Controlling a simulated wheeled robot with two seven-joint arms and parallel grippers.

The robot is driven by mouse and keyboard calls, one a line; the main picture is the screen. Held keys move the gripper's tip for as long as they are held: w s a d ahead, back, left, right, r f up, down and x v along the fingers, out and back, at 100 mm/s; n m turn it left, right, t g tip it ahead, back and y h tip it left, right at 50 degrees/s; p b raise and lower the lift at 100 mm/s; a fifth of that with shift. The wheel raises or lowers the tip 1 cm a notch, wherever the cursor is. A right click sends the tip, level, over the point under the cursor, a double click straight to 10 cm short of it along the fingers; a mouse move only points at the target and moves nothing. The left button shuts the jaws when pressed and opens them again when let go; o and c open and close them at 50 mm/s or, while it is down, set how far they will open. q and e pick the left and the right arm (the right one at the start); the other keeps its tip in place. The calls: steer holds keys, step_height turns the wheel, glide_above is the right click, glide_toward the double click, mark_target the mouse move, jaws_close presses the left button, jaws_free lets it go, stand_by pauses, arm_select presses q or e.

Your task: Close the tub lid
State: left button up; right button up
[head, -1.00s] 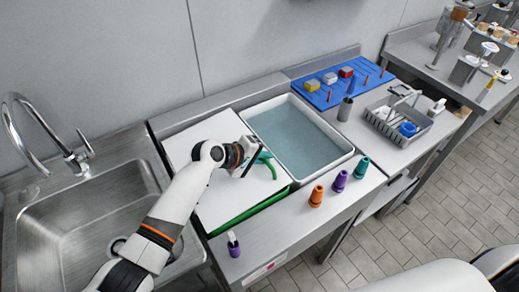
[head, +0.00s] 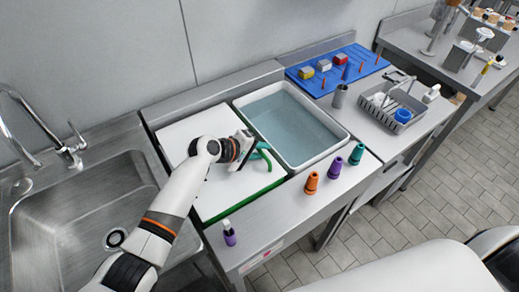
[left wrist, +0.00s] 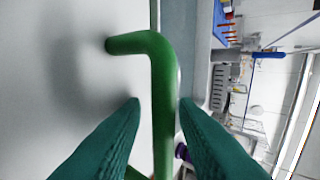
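The tub (head: 327,152) is a white basin of bluish water, open at the top, in the middle of the counter. The lid (head: 215,199) seems to be the flat white slab with a green front edge, lying just left of the tub. A green bar handle (head: 264,158) stands at its right side. My left gripper (head: 250,157) is at this handle. In the left wrist view its two teal fingers are apart, one on each side of the green handle (left wrist: 164,100), with a gap on the left side. My right gripper is not in view.
Orange (head: 311,183), purple (head: 335,168) and green (head: 356,154) cones stand along the front edge. A small purple bottle (head: 229,233) is at front left. A blue board (head: 345,66) and a grey rack (head: 398,112) lie behind and right. A sink (head: 75,215) is left.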

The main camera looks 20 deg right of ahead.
arm_select(q)
steer(key=shift+a+f, duration=0.2)
steer(key=b+v, duration=0.1)
steer(key=v, duration=1.1)
steer(key=shift+d+r, duration=0.1)
steer(key=shift+d, duration=0.05)
